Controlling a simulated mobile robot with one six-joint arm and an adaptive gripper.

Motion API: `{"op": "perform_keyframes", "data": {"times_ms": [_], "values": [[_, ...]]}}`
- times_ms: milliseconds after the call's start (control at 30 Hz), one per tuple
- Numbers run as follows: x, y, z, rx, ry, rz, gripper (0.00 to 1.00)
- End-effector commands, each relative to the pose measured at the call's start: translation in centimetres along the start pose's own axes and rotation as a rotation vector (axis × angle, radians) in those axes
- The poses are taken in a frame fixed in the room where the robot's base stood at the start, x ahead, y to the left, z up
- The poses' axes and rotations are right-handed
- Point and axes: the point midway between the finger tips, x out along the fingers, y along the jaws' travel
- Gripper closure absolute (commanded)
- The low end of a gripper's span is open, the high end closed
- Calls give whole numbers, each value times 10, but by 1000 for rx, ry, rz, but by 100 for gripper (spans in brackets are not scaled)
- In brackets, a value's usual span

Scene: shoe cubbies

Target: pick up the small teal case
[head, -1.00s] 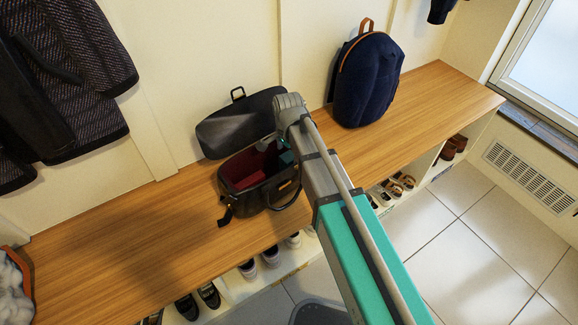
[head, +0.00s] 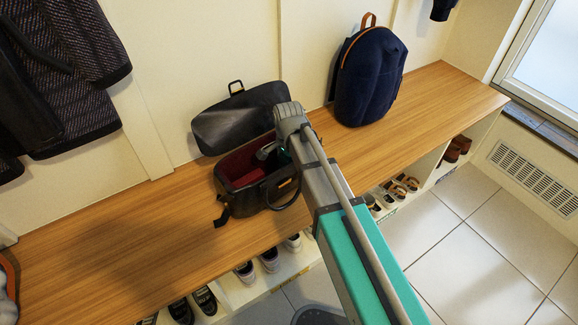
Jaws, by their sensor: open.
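An open black bag (head: 240,198) with a red lining stands on the wooden bench, its lid folded back against the wall. My gripper (head: 265,153) reaches down into the right part of the bag's opening and is open. Only a sliver of the small teal case (head: 283,158) shows inside the bag, right beside my gripper. The rest of the case is hidden by my gripper and arm, and I cannot tell whether the fingers touch it.
A navy backpack (head: 370,75) stands on the bench (head: 440,90) to the right. Shoes (head: 270,258) sit in cubbies below. Dark coats (head: 60,80) hang at the left.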

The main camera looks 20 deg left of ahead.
Motion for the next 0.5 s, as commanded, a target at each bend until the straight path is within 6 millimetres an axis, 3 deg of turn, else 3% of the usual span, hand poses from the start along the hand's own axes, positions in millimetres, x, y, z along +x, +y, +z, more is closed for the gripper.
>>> {"op": "perform_keyframes", "data": {"times_ms": [467, 500], "values": [[0, 0, 0, 0, 0, 0, 0], [0, 0, 0, 1, 0, 0, 6]]}}
